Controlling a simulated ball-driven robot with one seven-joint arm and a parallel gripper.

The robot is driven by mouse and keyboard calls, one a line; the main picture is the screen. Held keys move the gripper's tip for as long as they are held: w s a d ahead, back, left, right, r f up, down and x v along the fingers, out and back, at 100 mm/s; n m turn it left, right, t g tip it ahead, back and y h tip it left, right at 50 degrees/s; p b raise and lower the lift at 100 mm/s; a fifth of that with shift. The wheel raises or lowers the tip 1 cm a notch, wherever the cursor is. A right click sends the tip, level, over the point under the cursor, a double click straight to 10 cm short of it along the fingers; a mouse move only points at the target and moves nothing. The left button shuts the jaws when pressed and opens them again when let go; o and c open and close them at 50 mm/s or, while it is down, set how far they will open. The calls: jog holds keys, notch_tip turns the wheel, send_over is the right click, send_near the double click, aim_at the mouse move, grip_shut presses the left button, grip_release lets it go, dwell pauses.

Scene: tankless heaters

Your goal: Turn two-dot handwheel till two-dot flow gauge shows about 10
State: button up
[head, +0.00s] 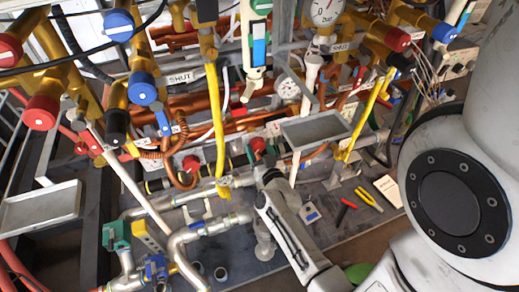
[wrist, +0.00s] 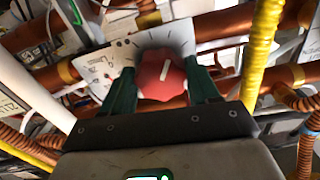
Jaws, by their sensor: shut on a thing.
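A red handwheel (wrist: 162,76) with a white pointer line sits between the green fingers of my gripper (wrist: 163,88) in the wrist view. My gripper is shut on it. Behind it is a white plate (wrist: 122,62) with tick marks and small dark dots, too small to count surely. In the head view the handwheel (head: 257,146) shows at the tip of my gripper (head: 262,162), low on the pipework. An upright gauge tube (head: 260,50) with a blue column stands above it; its numbers and dots cannot be read.
Another red handwheel (head: 190,163) is to the left. Round dial gauges (head: 323,12) (head: 288,88) hang above right. Yellow pipes (head: 215,120) and a grey tray (head: 316,129) stand close to my arm. Tools (head: 368,199) lie on the floor panel to the right.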

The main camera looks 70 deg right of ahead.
jog(key=m+p, duration=0.1)
jog(key=m, duration=0.3)
jog(key=shift+w+a+r, duration=0.1)
jog(key=m, duration=0.5)
jog(key=shift+m, duration=0.3)
dwell(0.4)
jog(key=o, duration=1.1)
jog(key=shift+c, duration=0.2)
jog(key=v, duration=1.1)
